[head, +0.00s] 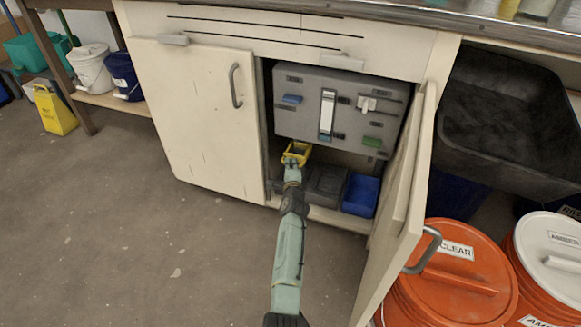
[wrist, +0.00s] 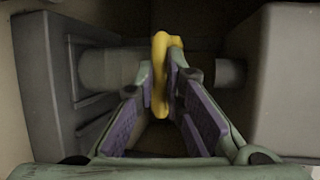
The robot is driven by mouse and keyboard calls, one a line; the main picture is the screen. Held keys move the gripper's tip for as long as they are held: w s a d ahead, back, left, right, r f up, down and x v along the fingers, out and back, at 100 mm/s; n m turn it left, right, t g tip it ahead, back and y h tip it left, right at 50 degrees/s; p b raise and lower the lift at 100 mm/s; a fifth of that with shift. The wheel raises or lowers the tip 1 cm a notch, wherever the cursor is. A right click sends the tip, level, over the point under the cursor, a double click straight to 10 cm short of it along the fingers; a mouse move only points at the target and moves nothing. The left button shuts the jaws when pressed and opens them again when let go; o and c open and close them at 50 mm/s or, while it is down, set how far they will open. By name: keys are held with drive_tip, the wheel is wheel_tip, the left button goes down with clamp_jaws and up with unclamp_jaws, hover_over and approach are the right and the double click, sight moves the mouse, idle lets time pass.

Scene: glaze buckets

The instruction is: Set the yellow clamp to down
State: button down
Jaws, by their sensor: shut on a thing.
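The yellow clamp (head: 298,151) is a yellow loop at the lower left of the grey panel inside the open cabinet. It also shows in the wrist view (wrist: 159,50) as a yellow bar in front of a horizontal grey pipe (wrist: 103,69). My gripper (head: 291,164) reaches into the cabinet from the front. In the wrist view its two fingers (wrist: 160,82) are closed on the yellow bar, one on each side. The fingers hide part of the bar and the pipe behind it.
The grey panel (head: 310,82) carries a white slider (head: 327,112), a blue piece (head: 292,99) and a green piece (head: 372,142). A dark case (head: 326,185) and a blue bin (head: 361,194) stand below. The open door (head: 397,220) bounds the right side. Orange buckets (head: 455,280) stand beyond it.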

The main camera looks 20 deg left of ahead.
drive_tip(key=shift+f, duration=0.25)
drive_tip(key=c, duration=1.7)
unclamp_jaws()
drive_tip(key=shift+o, duration=0.2)
